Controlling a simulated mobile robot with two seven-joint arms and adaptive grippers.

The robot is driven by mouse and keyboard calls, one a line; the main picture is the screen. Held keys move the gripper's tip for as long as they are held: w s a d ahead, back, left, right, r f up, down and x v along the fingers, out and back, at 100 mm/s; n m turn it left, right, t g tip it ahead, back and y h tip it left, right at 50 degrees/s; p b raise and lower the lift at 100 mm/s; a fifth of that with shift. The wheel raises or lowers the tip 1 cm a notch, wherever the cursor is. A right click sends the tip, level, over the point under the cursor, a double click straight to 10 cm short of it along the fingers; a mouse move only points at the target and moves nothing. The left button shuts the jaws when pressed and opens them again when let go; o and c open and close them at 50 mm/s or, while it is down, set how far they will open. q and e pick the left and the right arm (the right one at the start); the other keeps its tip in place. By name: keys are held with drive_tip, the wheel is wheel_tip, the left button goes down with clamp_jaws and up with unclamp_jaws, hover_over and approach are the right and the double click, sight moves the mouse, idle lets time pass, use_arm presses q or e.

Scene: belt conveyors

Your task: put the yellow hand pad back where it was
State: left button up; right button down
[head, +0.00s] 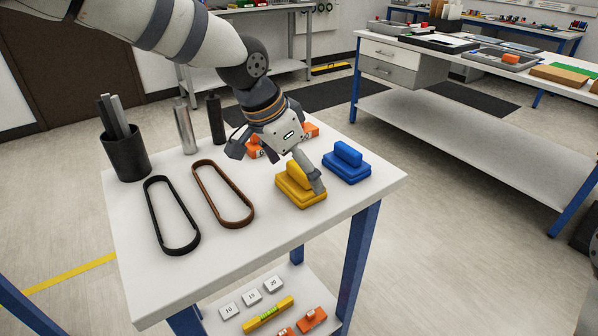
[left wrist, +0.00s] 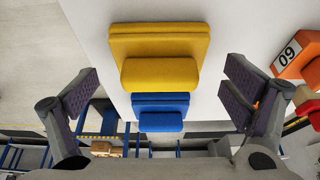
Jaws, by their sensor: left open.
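The yellow hand pad (head: 299,197), a stepped base with a raised grip, sits on the white table top (head: 250,255) near its right front part. My left gripper (head: 277,168) is open just above and behind it, with one finger in front of part of the pad's grip. In the left wrist view the yellow pad (left wrist: 160,72) lies between and beyond the spread fingers of the left gripper (left wrist: 162,90), with nothing held. A similar blue hand pad (head: 346,165) sits beside the yellow one and also shows in the left wrist view (left wrist: 160,122). My right gripper does not show.
A black belt (head: 150,225) and a brown belt (head: 245,215) lie left. A black cup (head: 127,160) with rods and two bottles stand behind. Orange blocks (head: 311,130) are partly hidden behind the gripper. The lower shelf (head: 240,322) holds number tiles and a yellow level.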

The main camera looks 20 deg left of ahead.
use_arm(q)
drive_tip(key=p+v, duration=0.1)
drive_tip(key=v, duration=1)
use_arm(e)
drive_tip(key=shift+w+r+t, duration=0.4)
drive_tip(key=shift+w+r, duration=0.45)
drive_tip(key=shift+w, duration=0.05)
